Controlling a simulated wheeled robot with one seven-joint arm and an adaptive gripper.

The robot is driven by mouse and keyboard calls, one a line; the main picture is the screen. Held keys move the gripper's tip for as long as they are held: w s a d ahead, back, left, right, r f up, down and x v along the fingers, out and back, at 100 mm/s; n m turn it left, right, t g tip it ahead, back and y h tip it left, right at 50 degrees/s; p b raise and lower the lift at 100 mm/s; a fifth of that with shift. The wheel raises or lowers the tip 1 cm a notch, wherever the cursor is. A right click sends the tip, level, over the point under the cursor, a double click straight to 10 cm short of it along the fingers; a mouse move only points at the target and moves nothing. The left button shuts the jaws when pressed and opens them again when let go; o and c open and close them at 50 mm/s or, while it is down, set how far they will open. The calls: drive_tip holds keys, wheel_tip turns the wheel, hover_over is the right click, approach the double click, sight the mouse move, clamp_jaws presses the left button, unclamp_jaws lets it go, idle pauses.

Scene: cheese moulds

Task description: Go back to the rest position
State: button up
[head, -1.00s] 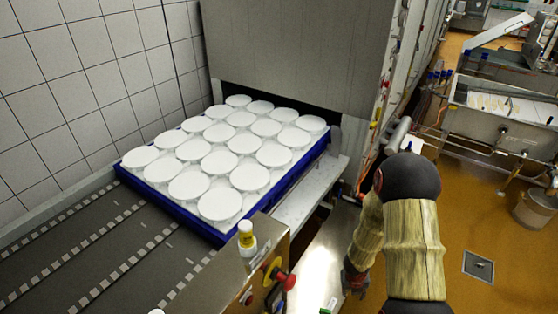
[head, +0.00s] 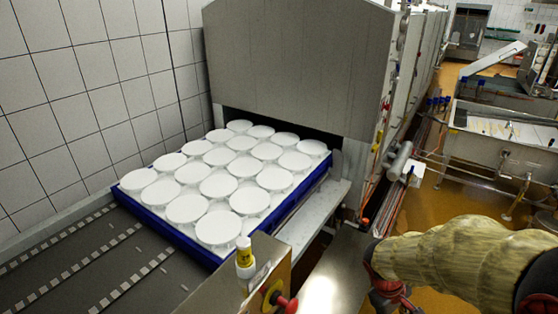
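My gripper (head: 388,292) is at the bottom of the head view, right of centre. It is dark with red parts, partly cut off by the frame edge and partly behind my pale, ribbed arm sleeve. I cannot tell whether its fingers are open or shut, and I see nothing held in it. A blue tray (head: 185,238) full of white round cheese moulds (head: 218,184) stands on the conveyor at the left, clear of my arm.
The dark conveyor (head: 75,270) leads to a steel machine (head: 290,70) behind the tray. Steel basins (head: 500,145) are at the right, above an orange floor.

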drive_tip(key=s+a+r+m+t+y+b, duration=0.4)
drive_tip(key=s+a+r+m+t+b, duration=0.2)
drive_tip(key=s+a+r, duration=0.3)
drive_tip(key=shift+s+a+r+b, duration=0.2)
drive_tip(key=shift+a+r+b, duration=0.7)
drive_tip(key=shift+a+r, duration=0.25)
